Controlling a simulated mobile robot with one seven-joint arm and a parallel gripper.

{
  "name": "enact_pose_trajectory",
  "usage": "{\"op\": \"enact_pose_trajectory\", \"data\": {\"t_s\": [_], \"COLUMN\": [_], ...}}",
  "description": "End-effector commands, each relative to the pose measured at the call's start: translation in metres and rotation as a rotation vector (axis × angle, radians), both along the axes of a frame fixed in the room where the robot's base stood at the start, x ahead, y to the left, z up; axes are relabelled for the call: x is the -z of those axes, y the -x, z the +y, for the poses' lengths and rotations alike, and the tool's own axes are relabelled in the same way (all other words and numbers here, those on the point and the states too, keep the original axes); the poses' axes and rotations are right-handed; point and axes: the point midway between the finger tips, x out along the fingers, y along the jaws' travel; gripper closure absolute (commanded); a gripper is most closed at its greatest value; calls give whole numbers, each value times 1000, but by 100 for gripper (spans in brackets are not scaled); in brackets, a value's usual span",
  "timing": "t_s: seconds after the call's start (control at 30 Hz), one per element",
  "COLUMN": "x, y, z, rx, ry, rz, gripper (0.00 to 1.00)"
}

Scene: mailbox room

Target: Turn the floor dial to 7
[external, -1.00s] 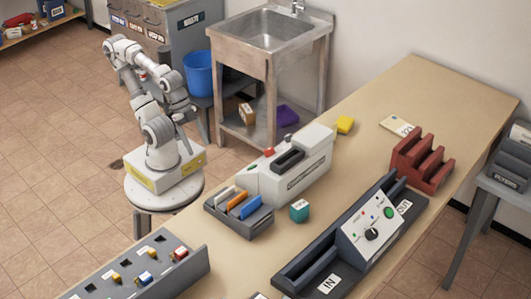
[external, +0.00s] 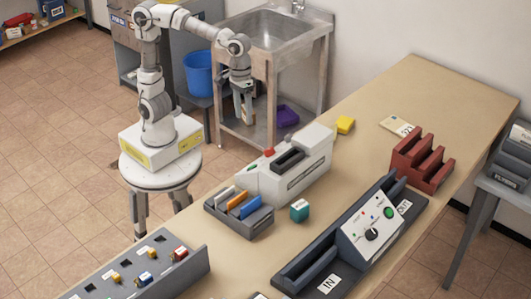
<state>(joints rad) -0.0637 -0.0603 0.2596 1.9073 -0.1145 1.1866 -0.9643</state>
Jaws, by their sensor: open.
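A black round dial (external: 372,234) sits on the sloped white panel (external: 366,229) of a long dark device with IN and OUT labels on the table. The panel also has a green button (external: 388,213) and small coloured marks. The dial's numbers and setting are too small to read. My gripper (external: 244,116) hangs pointing down in front of the sink stand, well to the upper left of the dial and away from the table. It is open, and I see nothing in it.
A red rack (external: 422,162) stands behind the panel. The far right tabletop is mostly clear.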

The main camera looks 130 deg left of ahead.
Motion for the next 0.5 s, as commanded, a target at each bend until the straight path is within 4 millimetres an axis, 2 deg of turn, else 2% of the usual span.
{"op": "enact_pose_trajectory", "data": {"t_s": [0.03, 0.13, 0.5], "x": [-13, -22, -33], "y": [-12, -31, -85], "z": [12, 34, 112], "rx": [-99, -299, -1015], "ry": [14, 32, -15], "rz": [39, 106, 331], "gripper": [32, 32, 32]}}
